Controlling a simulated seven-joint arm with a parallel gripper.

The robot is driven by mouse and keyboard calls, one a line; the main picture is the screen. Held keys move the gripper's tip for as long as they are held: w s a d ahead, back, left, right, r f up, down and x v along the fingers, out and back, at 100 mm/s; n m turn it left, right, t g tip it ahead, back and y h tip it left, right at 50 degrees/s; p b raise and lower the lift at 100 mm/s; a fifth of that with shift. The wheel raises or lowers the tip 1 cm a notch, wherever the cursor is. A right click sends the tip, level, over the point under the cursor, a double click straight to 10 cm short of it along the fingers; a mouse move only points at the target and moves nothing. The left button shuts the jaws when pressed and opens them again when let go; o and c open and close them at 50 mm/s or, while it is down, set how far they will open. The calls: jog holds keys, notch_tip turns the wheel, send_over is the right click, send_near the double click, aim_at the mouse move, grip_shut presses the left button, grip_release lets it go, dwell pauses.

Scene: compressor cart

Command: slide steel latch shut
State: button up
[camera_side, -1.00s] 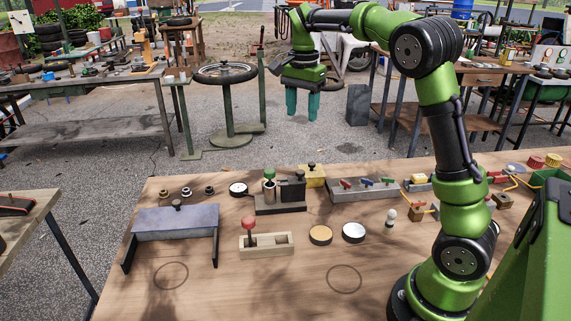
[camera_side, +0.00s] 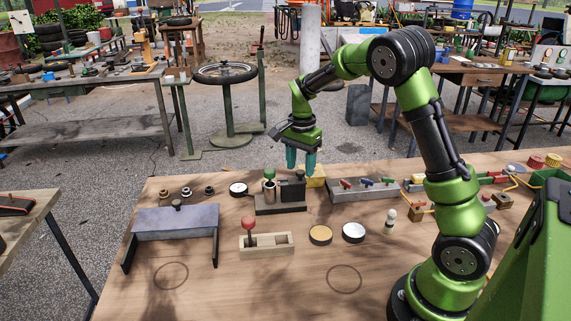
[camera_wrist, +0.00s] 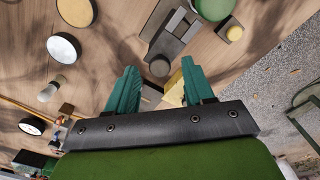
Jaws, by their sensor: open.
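No part is clearly marked as the steel latch. My gripper (camera_side: 301,168) points down with teal fingers apart and empty, above and just behind the block. A yellow box (camera_side: 315,176) stands behind the fixture, partly hidden by the fingers; it shows between them in the wrist view (camera_wrist: 174,103).
A wooden box (camera_side: 268,244) with a red-knobbed lever stands in front. A blue-grey cover (camera_side: 177,220) with a black knob is at left. Tan (camera_side: 320,235) and white (camera_side: 353,232) discs lie right of the box. A grey switch block (camera_side: 362,189) is right. The front table is clear.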

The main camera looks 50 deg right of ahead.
jog(key=shift+f, duration=0.55)
grip_shut()
